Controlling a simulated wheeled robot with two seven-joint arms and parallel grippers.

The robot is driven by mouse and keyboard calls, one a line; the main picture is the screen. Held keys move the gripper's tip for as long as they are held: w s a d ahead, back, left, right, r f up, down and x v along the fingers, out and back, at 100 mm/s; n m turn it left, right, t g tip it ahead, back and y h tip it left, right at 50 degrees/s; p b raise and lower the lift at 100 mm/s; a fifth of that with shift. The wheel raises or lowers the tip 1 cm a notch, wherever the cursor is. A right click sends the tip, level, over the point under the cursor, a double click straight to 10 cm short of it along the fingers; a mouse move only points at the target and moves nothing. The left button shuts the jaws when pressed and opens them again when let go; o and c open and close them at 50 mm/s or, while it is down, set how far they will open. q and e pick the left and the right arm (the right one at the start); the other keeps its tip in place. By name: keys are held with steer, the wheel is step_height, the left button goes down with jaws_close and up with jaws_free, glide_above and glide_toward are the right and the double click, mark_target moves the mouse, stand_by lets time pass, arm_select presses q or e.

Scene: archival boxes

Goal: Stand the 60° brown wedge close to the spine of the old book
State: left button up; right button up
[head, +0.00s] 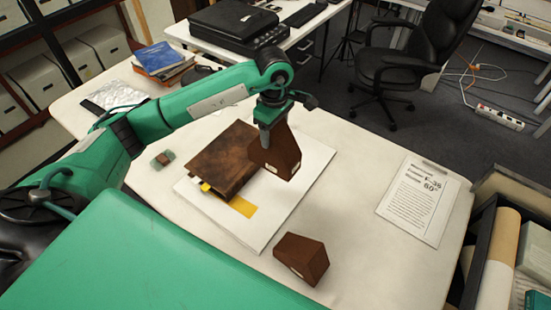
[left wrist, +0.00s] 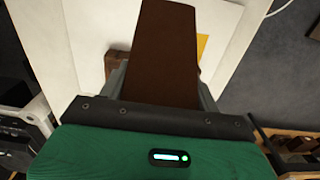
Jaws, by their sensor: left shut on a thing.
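My left gripper (head: 267,132) is shut on a brown wedge (head: 277,155). It holds the wedge beside the right edge of the old book and appears to be above the white board. The held wedge also fills the upper middle of the left wrist view (left wrist: 162,55). A small pale label shows low on it, too small to read. The old brown book (head: 222,155) lies flat on the white board (head: 300,190), partly hidden behind the wedge. A second brown wedge (head: 302,258) rests on the table in front of the board. My right gripper is not in view.
A yellow strip (head: 243,207) lies by the book. A clipboard sheet (head: 418,200) with "60°" lies at the table's right. A small greenish item (head: 163,159) is left of the board.

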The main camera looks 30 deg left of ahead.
mark_target(275, 160)
arm_select(q)
step_height(275, 160, down, 9)
steer(key=shift+r+p, duration=0.1)
steer(key=shift+p, duration=0.9)
step_height(275, 160, down, 3)
steer(key=shift+f+p, duration=0.15)
steer(key=shift+p, duration=0.4)
steer(key=shift+f, duration=0.45)
steer(key=shift+f, duration=0.15)
steer(key=o, duration=1.2)
steer(key=shift+o, duration=0.2)
